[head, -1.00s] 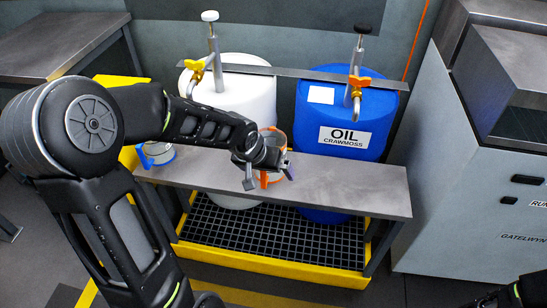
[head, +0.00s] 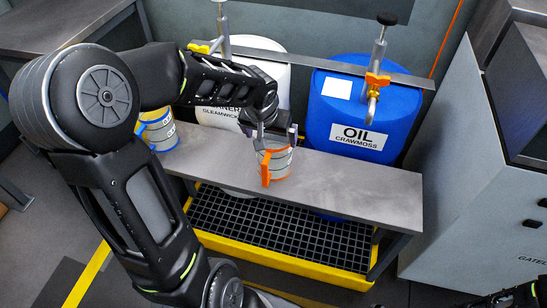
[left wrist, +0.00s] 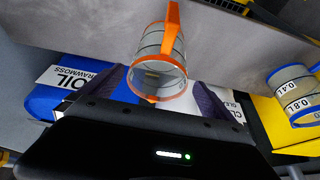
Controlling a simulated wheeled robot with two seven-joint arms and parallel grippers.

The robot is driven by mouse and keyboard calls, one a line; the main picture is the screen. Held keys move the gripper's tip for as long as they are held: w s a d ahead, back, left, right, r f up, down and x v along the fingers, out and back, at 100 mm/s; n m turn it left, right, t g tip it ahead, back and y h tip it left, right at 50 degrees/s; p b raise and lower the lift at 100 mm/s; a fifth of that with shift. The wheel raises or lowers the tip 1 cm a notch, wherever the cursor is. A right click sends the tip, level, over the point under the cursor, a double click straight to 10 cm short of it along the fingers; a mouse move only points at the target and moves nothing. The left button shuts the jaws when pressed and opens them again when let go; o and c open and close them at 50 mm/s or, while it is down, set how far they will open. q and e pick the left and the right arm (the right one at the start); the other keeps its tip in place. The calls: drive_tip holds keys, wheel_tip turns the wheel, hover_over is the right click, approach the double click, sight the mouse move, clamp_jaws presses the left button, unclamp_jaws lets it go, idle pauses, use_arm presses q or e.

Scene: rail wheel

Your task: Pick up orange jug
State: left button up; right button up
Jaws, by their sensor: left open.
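The orange jug (head: 276,163) is a clear cup with an orange rim, base and handle. It stands on the grey metal shelf (head: 350,188) in front of the drums. My left gripper (head: 276,136) is open at the jug, with its fingers at the jug's upper part in the head view. In the left wrist view the jug (left wrist: 160,62) lies between the two spread fingers of the gripper (left wrist: 165,95), its orange handle pointing away from the palm. I cannot tell whether the fingers touch it. My right gripper is not clearly seen; only a dark piece shows at the bottom right corner.
A blue-trimmed jug (head: 158,130) stands to the left on the shelf; it also shows in the left wrist view (left wrist: 292,92). A white drum (head: 240,70) and a blue oil drum (head: 350,110) with taps stand behind. A yellow-edged grate (head: 280,232) lies below. A grey cabinet (head: 460,180) is right.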

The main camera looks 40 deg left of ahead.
sight(274, 145)
use_arm(q)
drive_tip(key=shift+x, duration=1)
drive_tip(key=shift+f, duration=0.15)
drive_tip(key=x, duration=0.5)
drive_tip(key=shift+b, duration=0.35)
drive_tip(key=shift+c, duration=0.2)
drive_tip(key=shift+w, duration=0.1)
drive_tip(key=c, duration=1.2)
